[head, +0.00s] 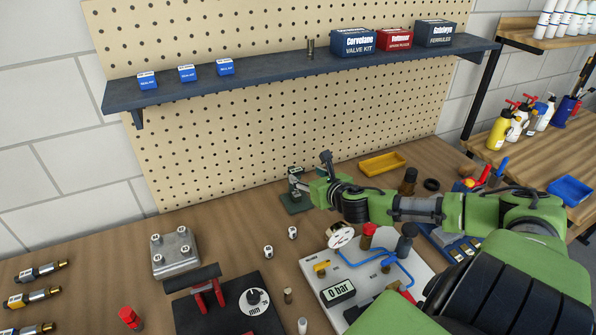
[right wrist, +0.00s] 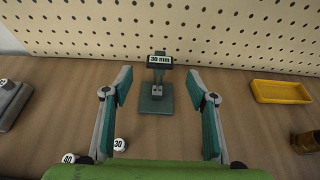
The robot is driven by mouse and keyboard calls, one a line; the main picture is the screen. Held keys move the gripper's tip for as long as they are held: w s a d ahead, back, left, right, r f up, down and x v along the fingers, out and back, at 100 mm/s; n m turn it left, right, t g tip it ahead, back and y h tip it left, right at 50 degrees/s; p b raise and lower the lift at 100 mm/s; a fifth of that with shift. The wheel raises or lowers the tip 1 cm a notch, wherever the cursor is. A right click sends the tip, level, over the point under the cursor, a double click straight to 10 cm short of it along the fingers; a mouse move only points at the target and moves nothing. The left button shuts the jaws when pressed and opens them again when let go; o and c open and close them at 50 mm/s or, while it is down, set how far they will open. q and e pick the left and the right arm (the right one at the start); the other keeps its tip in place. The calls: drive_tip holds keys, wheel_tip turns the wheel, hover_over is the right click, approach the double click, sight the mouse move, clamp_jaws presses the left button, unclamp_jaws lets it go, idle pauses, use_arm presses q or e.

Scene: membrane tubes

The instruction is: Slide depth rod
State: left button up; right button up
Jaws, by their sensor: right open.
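The depth gauge (right wrist: 158,88) is a small green stand with a flat base, a short upright post and a plate reading "30 mm" on top. It stands upright on the bench against the pegboard, and it also shows in the head view (head: 294,206), partly hidden by my gripper. I cannot make out a separate rod on it. My right gripper (right wrist: 159,82) is open and empty, with one finger on each side of the gauge in the wrist view. In the head view the right gripper (head: 312,173) is beside the gauge. My left gripper is not in view.
A white panel (head: 312,262) with tubing, a metal block (head: 175,252) and a black board (head: 190,316) occupy the front.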

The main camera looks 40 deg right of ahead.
sight(295, 169)
drive_tip(key=p+x, duration=0.1)
drive_tip(key=x, duration=0.5)
drive_tip(key=shift+w+d+f, duration=0.1)
drive_tip(key=shift+w+d, duration=0.1)
drive_tip(key=shift+w, duration=0.15)
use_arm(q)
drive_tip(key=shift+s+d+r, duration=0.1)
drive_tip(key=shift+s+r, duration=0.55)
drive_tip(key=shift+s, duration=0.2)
use_arm(e)
drive_tip(key=shift+w+d+f, duration=0.1)
drive_tip(key=shift+w+f, duration=0.15)
drive_tip(key=shift+w, duration=0.2)
clamp_jaws()
use_arm(q)
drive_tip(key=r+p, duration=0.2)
drive_tip(key=p, duration=0.1)
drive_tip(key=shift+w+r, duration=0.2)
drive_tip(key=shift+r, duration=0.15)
use_arm(e)
wheel_tip(295, 169, up, 3)
drive_tip(key=shift+f, duration=0.15)
unclamp_jaws()
